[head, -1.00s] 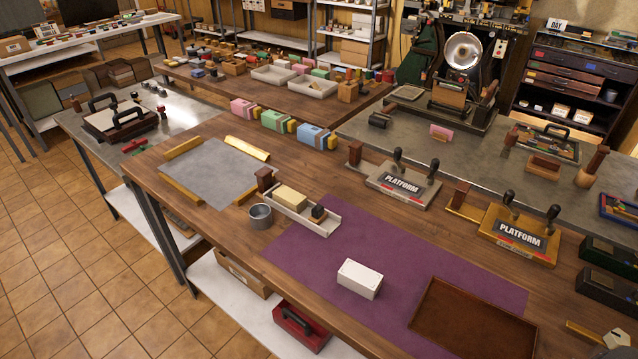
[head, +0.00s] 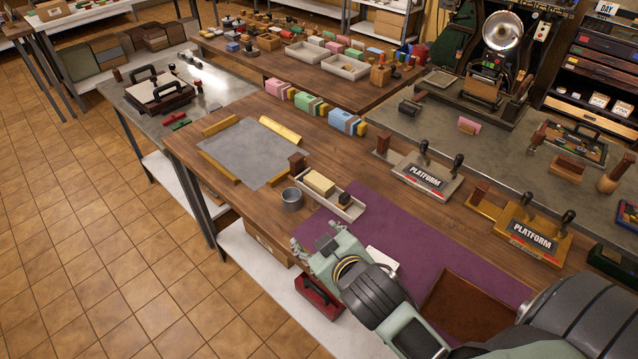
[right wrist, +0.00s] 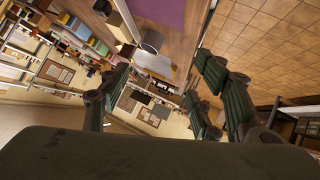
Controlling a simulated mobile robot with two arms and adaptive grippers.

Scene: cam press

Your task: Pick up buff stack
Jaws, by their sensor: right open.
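The buff stack (head: 319,182) is a pale yellow block lying in a narrow light tray (head: 345,209) on the wooden table, with a small dark block at the tray's near end. My right gripper (head: 314,238) comes in from the lower right. It is open and empty, in front of the tray and nearer to me, apart from the stack. In the right wrist view its two fingers (right wrist: 165,85) stand wide apart with nothing between them. My left gripper is not in view.
A grey metal cup (head: 292,199) stands just left of the tray. A white block (head: 382,262) on the purple mat (head: 425,240) is partly hidden by my right arm. A brown tray (head: 465,305) lies at right. Two PLATFORM stands (head: 425,178) are farther back.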

